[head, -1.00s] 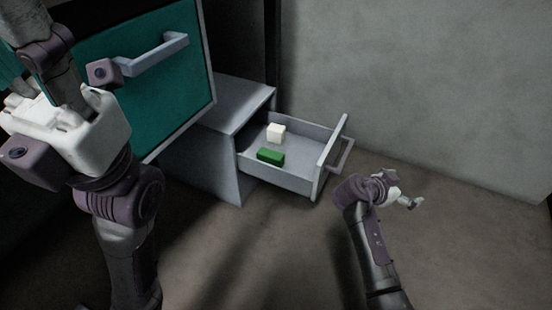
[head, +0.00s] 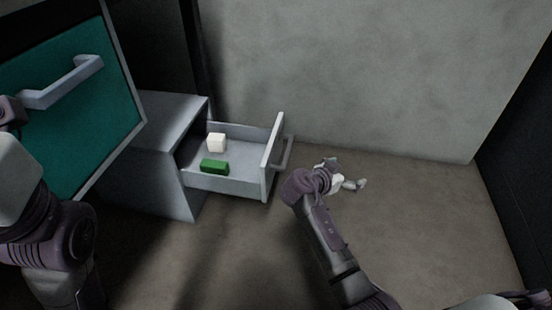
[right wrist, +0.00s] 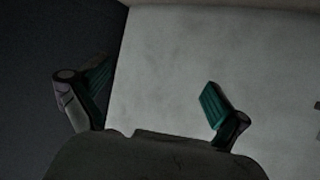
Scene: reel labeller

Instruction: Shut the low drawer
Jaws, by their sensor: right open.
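The low drawer (head: 225,185) is a grey drawer pulled out of a low grey cabinet (head: 165,180) in the head view. Its front panel (head: 272,158) with a bar handle (head: 287,153) faces right. A white cube (head: 216,142) and a green block (head: 214,167) lie inside. My right gripper (head: 350,183) is to the right of the handle, apart from it. In the right wrist view its two teal-padded fingers (right wrist: 155,98) are spread with nothing between them. My left arm shows at the left edge; its gripper is out of the picture.
A teal-fronted cabinet door or drawer (head: 80,125) with a grey handle (head: 62,82) stands at the upper left, higher than the low cabinet. A grey wall (head: 380,70) is behind. The brown floor (head: 430,215) to the right is clear up to a dark wall (head: 520,165).

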